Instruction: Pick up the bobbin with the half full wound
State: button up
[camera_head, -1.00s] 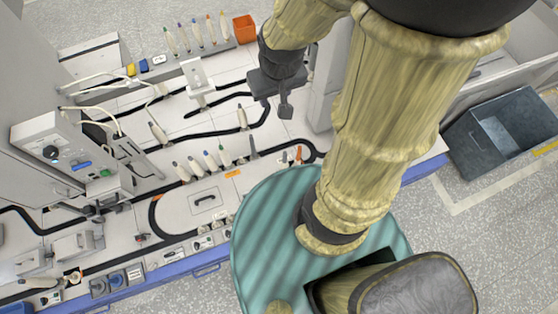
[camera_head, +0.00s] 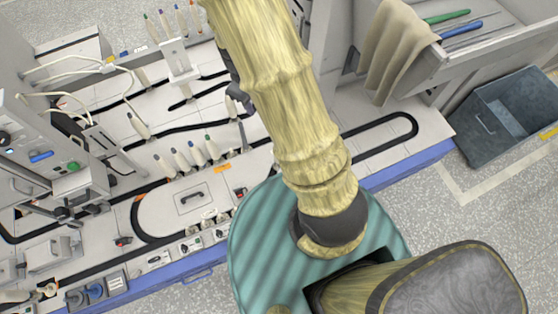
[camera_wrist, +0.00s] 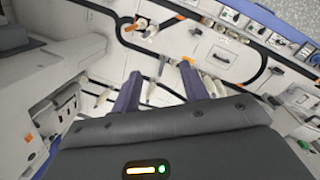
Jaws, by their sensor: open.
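Several pale, cone-shaped bobbins with coloured tips stand in a row (camera_head: 189,157) on the white bench in the head view. Single bobbins stand apart, one (camera_head: 139,126) left of the row and another (camera_head: 232,107) partly behind my arm. I cannot tell which bobbin is half wound. My gripper is mostly hidden behind my arm in the head view. In the wrist view my gripper (camera_wrist: 160,78) is open, its two dark fingers pointing toward the bench. A pale bobbin (camera_wrist: 150,92) shows between the fingers, apart from them, and another (camera_wrist: 213,86) shows right of the right finger.
A white upright stand (camera_head: 179,62) and a back row of bobbins (camera_head: 168,24) are at the top. Machine housings (camera_head: 45,140) with cables fill the left. A black track loop runs over the bench. A cloth (camera_head: 395,55) and a grey bin (camera_head: 505,115) are at right.

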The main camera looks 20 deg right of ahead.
jog(key=w+f+n+h+b, duration=0.2)
jog(key=f+b, duration=0.5)
jog(key=f, duration=0.7)
jog(key=w+d+f+n+h+b, duration=0.1)
jog(key=w+f+n+b, duration=0.4)
jog(key=f, duration=0.9)
jog(key=shift+f+n+g+h+b, duration=0.3)
jog(key=shift+n+g+h+b, duration=0.1)
jog(key=shift+n+h+b, duration=0.65)
jog(key=shift+d, duration=0.1)
jog(key=b+x, duration=0.2)
jog(key=x, duration=1)
jog(key=shift+f, duration=0.2)
jog(key=x, duration=0.5)
jog(key=shift+s+f+b, duration=0.1)
jog(key=shift+b, duration=0.25)
jog(key=shift+c, duration=0.2)
